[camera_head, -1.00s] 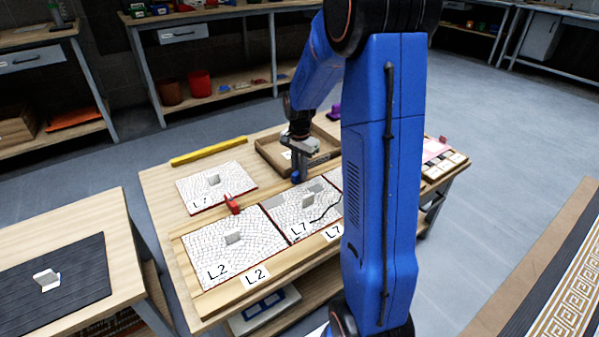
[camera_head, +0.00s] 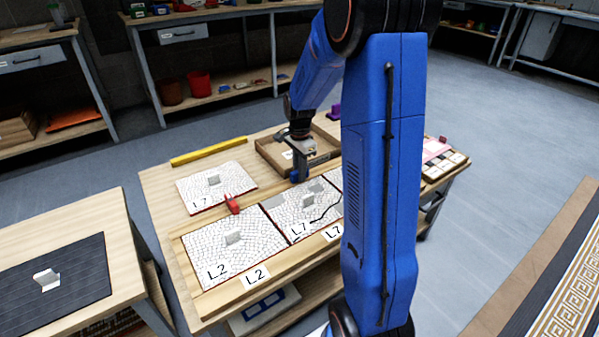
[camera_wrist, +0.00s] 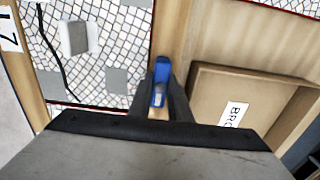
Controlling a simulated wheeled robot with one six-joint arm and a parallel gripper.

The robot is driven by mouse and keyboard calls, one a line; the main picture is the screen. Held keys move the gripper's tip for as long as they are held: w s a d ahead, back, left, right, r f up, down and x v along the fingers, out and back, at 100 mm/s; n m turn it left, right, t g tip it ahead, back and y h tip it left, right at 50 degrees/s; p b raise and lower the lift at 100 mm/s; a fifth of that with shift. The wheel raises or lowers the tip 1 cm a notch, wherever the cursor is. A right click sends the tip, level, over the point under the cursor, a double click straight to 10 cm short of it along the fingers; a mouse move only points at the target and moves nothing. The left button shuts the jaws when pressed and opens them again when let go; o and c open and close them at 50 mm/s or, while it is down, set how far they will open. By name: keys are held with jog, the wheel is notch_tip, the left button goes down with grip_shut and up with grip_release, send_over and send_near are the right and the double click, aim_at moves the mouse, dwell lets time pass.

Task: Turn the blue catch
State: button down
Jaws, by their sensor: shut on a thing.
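The blue catch (camera_wrist: 160,82) sits on the wooden frame strip at the edge of a mosaic panel. In the wrist view it lies between the dark fingers of my gripper (camera_wrist: 161,95), which is shut on it. In the head view my gripper (camera_head: 299,175) reaches down to the frame behind the middle panel, and the blue catch is mostly hidden there. A red catch (camera_head: 232,204) sits on the frame farther left, apart from my gripper.
Mosaic panels with upright grey handles lie on the table, including the L2 panel (camera_head: 205,257) and the L7 middle panel (camera_head: 325,208). A cardboard-coloured tray (camera_wrist: 215,95) stands close beside my gripper. A yellow bar (camera_head: 208,151) lies at the back edge.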

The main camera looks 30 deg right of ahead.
jog(key=c, duration=1.6)
grip_release()
jog(key=shift+c, duration=0.2)
jog(key=shift+r, duration=0.1)
notch_tip(320, 180, up, 17)
jog(key=shift+r, duration=0.15)
